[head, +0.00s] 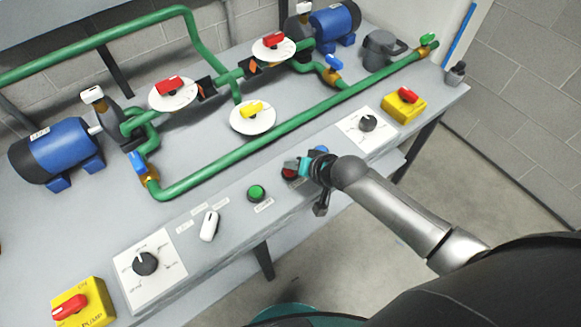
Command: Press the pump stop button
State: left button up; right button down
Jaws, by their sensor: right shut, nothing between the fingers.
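A red button (289,173) sits on the front panel of the grey bench. It is partly hidden by my right gripper (303,167). A green button (257,192) in a dark ring is to its left and fully visible, with a small label below it. My right gripper comes in from the right with its fingers shut and empty, at or just over the red button. I cannot tell whether it touches the button. My left gripper is not in view.
Near the buttons are a white switch (209,225), a black dial (145,263) and another dial (367,123). Yellow boxes with red handles stand at the left (84,304) and right (403,104). Green pipes (270,132), valves and blue motors (58,150) fill the bench behind.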

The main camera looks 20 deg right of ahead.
jog(key=shift+f, duration=0.45)
dwell(0.3)
jog(key=shift+r+p, duration=0.5)
jog(key=shift+p, duration=0.25)
notch_tip(320, 180, up, 6)
jog(key=p, duration=0.6)
jog(key=shift+r+p, duration=0.1)
jog(key=shift+p, duration=0.25)
